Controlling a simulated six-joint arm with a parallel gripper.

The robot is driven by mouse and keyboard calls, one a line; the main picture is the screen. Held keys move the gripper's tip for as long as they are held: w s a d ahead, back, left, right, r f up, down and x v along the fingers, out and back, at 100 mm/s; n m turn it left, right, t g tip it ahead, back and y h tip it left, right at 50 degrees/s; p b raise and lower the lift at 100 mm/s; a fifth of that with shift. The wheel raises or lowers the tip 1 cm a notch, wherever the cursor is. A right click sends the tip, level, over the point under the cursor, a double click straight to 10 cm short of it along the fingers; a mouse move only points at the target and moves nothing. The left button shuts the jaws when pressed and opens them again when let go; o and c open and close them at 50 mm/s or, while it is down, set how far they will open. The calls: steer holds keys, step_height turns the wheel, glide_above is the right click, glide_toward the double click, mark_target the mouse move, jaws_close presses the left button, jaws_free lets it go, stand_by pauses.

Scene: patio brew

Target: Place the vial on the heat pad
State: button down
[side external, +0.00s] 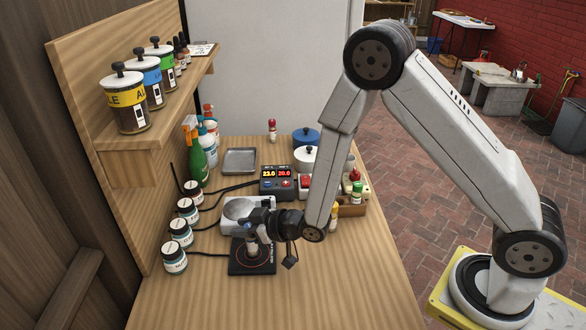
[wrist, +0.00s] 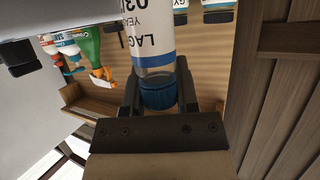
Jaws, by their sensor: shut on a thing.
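The vial (wrist: 153,35) has a white label with dark lettering and a blue cap. In the wrist view the two fingers of my gripper (wrist: 159,95) are closed on it at the cap end. In the side view my gripper (side external: 257,222) is over the black square heat pad (side external: 238,268), which has a reddish ring. The vial (side external: 252,247) hangs roughly upright below the fingers, over the pad's middle. I cannot tell whether its base touches the pad. The fingers and wrist hide part of the vial.
A silver-topped device (side external: 237,207) stands just behind the pad. A small wooden crate with bottles (side external: 352,209) is at the right. The tabletop's front (side external: 290,305) is clear.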

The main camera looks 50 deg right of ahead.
steer(key=shift+f, duration=0.15)
steer(key=shift+c, duration=1.8)
jaws_free()
steer(key=shift+r, duration=0.2)
steer(key=v, duration=0.7)
steer(key=shift+s, duration=0.2)
steer(key=shift+d, duration=0.15)
